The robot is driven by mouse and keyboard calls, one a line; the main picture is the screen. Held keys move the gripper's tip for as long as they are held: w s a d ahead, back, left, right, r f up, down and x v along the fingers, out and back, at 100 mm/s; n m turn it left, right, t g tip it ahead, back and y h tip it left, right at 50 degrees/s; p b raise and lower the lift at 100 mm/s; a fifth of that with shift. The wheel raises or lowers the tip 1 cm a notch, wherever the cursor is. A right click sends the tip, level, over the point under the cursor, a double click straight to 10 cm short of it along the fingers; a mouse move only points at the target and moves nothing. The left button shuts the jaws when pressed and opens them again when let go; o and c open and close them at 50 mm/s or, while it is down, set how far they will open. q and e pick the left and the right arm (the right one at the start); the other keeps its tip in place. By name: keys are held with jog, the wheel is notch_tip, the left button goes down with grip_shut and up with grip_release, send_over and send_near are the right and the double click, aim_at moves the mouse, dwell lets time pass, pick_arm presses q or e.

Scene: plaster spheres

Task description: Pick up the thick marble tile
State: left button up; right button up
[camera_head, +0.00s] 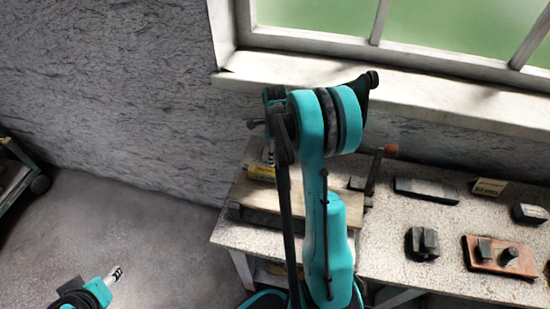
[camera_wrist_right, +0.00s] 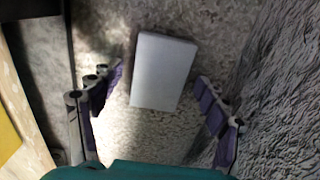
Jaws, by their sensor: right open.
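A pale grey-white rectangular block, which looks like the thick marble tile (camera_wrist_right: 163,72), lies on a speckled surface in the right wrist view. My right gripper (camera_wrist_right: 163,107) is open, with one purple-padded finger on each side of the tile and a gap to each. The tile's far end reaches beyond the fingertips. In the head view my teal right arm stands over the worktable and hides its own gripper and the tile.
The speckled worktable (camera_head: 388,262) runs along the wall under a window. A wooden board (camera_head: 257,194) with a yellow item (camera_head: 262,173) lies at its left. A dark block (camera_head: 426,190), a dark tool (camera_head: 422,243) and a reddish board (camera_head: 487,263) lie to the right.

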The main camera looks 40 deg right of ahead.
jog(key=shift+r, duration=0.1)
jog(key=shift+c, duration=0.6)
pick_arm(q)
jog(key=shift+r, duration=0.1)
pick_arm(e)
jog(key=c, duration=1.4)
